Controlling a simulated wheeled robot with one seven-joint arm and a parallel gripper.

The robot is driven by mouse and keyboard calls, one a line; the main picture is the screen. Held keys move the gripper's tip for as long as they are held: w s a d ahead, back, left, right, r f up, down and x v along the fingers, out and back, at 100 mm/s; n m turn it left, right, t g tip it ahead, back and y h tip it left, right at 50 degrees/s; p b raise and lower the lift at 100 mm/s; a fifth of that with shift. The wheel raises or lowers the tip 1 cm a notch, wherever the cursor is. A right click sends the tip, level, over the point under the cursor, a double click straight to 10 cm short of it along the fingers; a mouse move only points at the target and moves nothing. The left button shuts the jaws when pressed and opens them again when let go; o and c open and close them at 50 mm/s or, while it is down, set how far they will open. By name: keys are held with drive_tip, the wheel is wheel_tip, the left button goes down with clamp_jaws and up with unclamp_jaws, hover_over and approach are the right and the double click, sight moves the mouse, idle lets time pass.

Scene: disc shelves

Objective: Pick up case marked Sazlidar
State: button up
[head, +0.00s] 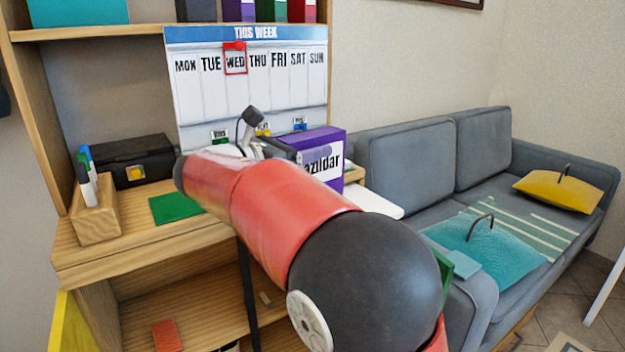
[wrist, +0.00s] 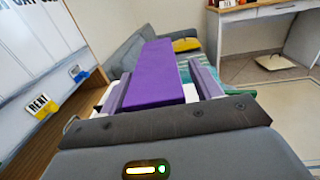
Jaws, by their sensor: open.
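The purple case (head: 322,155), with a white face whose visible lettering ends in "azildar", stands on the right end of the desk shelf in the head view. My arm hides its lower left part. In the wrist view the purple case (wrist: 158,72) lies between the two fingers of my gripper (wrist: 162,84), one on each side. The gripper is open; I cannot tell whether either finger touches the case. In the head view my gripper (head: 268,146) is at the case's left side, partly hidden by my arm.
A "THIS WEEK" board (head: 250,85) stands behind the case, with small coloured tags along its bottom. A black box (head: 122,160), a pen holder (head: 95,208) and a green mat (head: 175,207) are to the left. A grey sofa (head: 410,160) stands to the right.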

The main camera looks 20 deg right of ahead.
drive_tip(key=shift+d, duration=0.1)
drive_tip(key=shift+c, duration=0.3)
clamp_jaws()
drive_tip(key=shift+r, duration=0.1)
